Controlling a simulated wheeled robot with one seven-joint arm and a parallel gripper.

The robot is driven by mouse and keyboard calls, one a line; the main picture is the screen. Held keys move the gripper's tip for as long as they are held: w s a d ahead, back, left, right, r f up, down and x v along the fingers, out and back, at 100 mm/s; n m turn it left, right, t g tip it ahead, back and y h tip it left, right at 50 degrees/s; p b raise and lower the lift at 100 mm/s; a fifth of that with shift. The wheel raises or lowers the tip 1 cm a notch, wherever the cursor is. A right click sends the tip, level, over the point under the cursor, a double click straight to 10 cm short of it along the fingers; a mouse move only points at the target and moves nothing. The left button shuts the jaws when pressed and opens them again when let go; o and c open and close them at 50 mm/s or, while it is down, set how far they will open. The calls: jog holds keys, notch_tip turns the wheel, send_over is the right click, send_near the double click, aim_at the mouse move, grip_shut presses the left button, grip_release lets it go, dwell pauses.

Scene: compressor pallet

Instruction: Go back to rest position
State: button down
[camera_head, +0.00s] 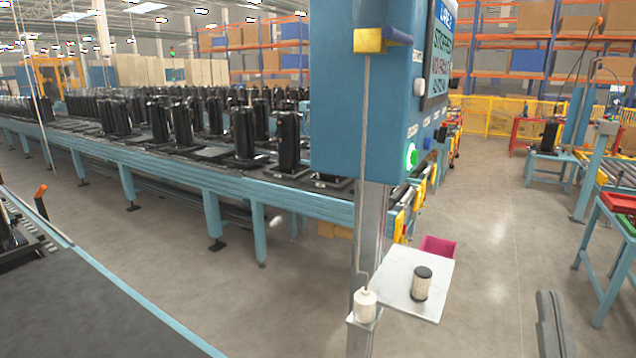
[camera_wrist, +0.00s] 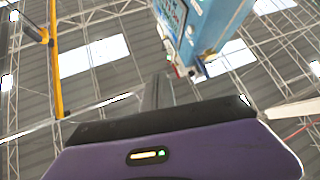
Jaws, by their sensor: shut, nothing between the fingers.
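My gripper (camera_wrist: 157,90) points up toward the roof in the wrist view. Its dark narrow fingers are together with nothing between them. Its purple body with a small lit indicator fills the bottom of that view. The fingertips are close in the picture to the lower end of a blue control box, but I cannot tell the distance. In the head view I cannot make out the gripper for certain.
The blue control box (camera_head: 345,110) stands on a post in front of a conveyor (camera_head: 180,165) carrying many black compressors. Open floor (camera_head: 490,220) lies to the right, before a workbench with a red tray (camera_head: 620,203).

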jog(key=s+a+f+g+y, duration=0.2)
jog(key=s+a+f+g, duration=0.2)
jog(key=s+f, duration=0.8)
jog(key=s+a+f+g+y, duration=0.3)
jog(key=s+f+g, duration=0.4)
jog(key=s+f, duration=0.6)
jog(key=s+a, duration=0.1)
jog(key=s, duration=0.1)
jog(key=shift+s+y, duration=0.3)
jog(key=shift+r, duration=0.1)
